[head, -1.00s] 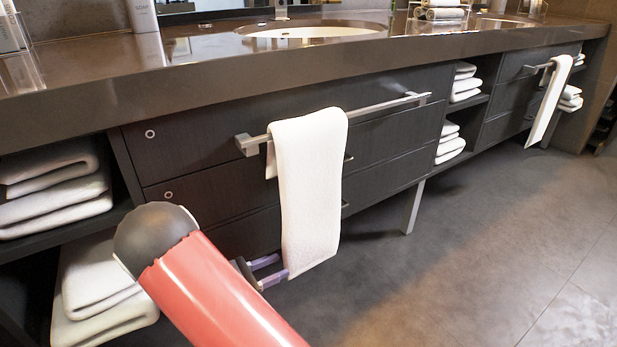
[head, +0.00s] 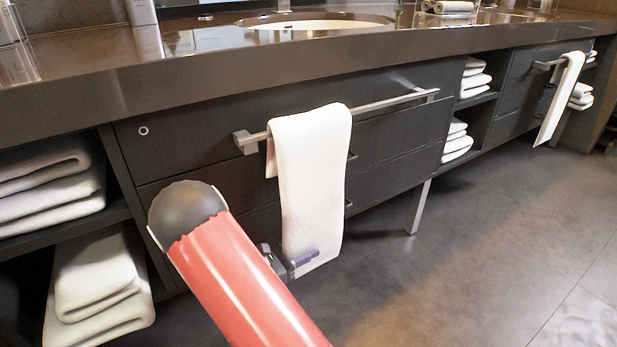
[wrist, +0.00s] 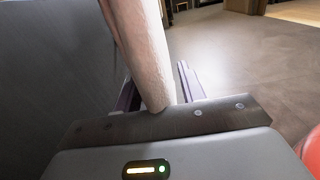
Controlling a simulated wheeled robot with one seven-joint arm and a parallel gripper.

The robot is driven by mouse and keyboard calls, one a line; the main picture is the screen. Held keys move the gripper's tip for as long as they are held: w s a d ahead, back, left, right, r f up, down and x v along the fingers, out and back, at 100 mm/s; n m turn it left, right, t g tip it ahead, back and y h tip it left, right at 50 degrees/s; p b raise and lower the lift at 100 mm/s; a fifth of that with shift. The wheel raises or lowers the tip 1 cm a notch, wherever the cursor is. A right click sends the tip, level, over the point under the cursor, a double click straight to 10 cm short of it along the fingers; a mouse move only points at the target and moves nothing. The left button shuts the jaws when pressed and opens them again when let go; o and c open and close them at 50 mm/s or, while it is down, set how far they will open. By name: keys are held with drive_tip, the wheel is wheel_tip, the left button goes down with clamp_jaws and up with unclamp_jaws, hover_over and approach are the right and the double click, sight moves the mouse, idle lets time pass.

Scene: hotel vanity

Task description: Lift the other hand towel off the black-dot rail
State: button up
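A white hand towel (head: 310,185) hangs over the near rail (head: 385,103) on the front of the dark vanity. A second white hand towel (head: 560,98) hangs over the far rail (head: 545,66) at the right. I cannot make out a black dot on either rail. My gripper (head: 295,262) is low at the bottom end of the near towel, with one purple finger showing in front of it. In the wrist view the near towel (wrist: 147,60) stands between the two spread fingers of my gripper (wrist: 155,85), with a gap at the right finger.
The brown countertop (head: 200,75) overhangs the drawers and rails. Folded towels (head: 50,185) fill open shelves at the left, and more (head: 458,140) sit between the drawer units. A metal leg (head: 418,205) stands right of the near towel. The floor (head: 480,260) in front is clear.

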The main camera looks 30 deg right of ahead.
drive_tip(key=shift+c, duration=0.4)
clamp_jaws()
drive_tip(key=shift+r, duration=0.1)
